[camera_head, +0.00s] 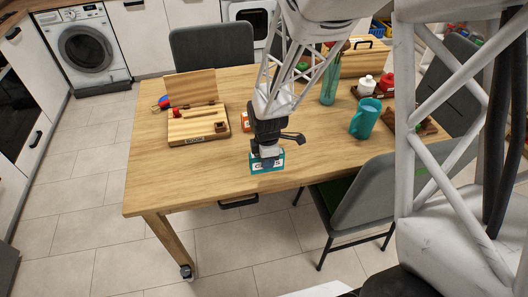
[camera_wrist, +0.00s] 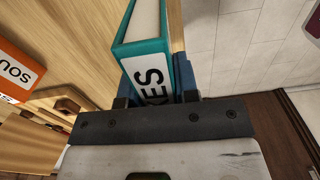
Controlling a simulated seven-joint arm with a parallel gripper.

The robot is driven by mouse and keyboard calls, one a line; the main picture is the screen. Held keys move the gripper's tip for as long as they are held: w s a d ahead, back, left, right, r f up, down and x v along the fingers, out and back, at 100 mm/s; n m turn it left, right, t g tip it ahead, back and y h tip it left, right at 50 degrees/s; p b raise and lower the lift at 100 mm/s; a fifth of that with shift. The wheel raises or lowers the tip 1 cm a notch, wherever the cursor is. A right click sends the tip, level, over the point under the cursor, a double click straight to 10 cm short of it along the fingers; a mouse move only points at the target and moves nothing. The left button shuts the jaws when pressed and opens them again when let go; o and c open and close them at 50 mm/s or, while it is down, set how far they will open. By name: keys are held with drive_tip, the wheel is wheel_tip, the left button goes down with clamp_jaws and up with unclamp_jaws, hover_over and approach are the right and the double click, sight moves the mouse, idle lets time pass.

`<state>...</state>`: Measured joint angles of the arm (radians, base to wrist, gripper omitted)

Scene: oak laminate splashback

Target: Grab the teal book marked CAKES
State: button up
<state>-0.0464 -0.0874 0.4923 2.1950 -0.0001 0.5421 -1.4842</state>
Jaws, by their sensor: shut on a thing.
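The teal book (camera_head: 279,160) stands upright near the front edge of the wooden table, below my gripper (camera_head: 267,158). Whether the book's lower edge touches the table cannot be told.
An orange book (camera_wrist: 22,72) with a white label stands beside it; it is partly hidden in the head view (camera_head: 245,120). A wooden stand (camera_head: 198,123) is to the left. Chairs (camera_head: 368,195) flank the table (camera_head: 160,190).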

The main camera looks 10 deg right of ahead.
drive_tip(key=shift+s, duration=0.4)
idle(0.5)
